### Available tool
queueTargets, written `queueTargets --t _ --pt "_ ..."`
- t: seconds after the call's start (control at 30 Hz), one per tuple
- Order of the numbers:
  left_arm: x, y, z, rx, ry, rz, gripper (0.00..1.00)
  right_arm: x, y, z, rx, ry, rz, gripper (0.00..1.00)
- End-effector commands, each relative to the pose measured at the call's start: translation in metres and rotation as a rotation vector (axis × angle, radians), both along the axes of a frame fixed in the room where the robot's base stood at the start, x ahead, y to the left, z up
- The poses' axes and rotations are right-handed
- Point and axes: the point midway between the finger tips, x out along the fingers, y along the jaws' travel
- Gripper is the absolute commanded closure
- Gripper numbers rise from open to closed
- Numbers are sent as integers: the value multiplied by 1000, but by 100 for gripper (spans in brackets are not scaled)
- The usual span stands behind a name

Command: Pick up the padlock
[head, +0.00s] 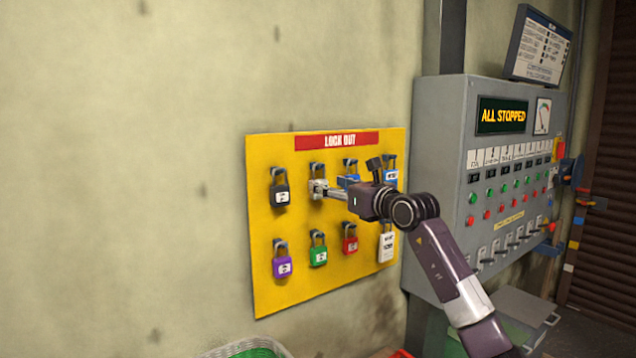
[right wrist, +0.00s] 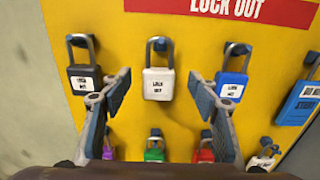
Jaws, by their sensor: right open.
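A white padlock (right wrist: 158,84) hangs by its shackle from a peg on the yellow lock-out board (head: 262,225), in the upper row. In the right wrist view it sits in the gap between the two fingertips of my right gripper (right wrist: 160,93). The gripper is open, with a gap showing on each side of the padlock. My left gripper is in neither view.
A black padlock (right wrist: 84,78) and a blue padlock (right wrist: 232,85) hang close on either side. Purple (head: 283,265), green (head: 318,254) and red (head: 350,244) padlocks hang below. A grey control cabinet (head: 452,130) stands right of the board. The wall at left is bare.

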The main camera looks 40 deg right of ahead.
Motion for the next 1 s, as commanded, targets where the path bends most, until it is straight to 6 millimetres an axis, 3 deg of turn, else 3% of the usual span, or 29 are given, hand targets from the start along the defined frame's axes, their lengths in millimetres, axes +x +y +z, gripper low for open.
queueTargets --t 0.1,0.3,0.67,1.0 --pt "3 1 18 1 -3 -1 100 15 -1 4 6 1 2 45" --pt "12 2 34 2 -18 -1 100 40 -3 2 6 -1 2 45" --pt "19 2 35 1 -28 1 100 47 -4 -2 2 1 2 46" --pt "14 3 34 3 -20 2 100 47 -4 -2 2 1 2 84"
